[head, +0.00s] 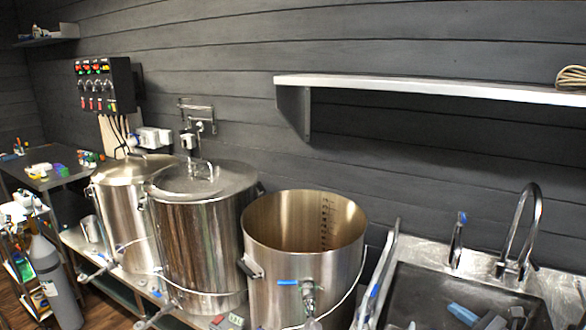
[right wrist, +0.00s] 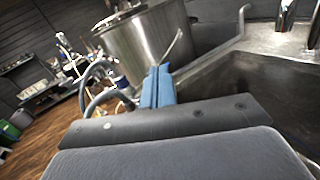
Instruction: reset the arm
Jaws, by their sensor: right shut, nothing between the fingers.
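My right gripper (head: 463,314) shows at the bottom right of the head view, in front of or over the sink. Its blue fingers also show in the right wrist view (right wrist: 157,88). They are together and empty, with a steel pot behind them. My left gripper is in neither view. Most of my right arm is outside the head view.
An open steel pot (head: 300,238) stands left of the sink (head: 420,285), beside two lidded pots (head: 200,235) (head: 128,215). A tall faucet (head: 520,235) rises behind the sink. A white shelf (head: 430,88) juts from the wall. A grey cylinder (head: 52,280) stands far left.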

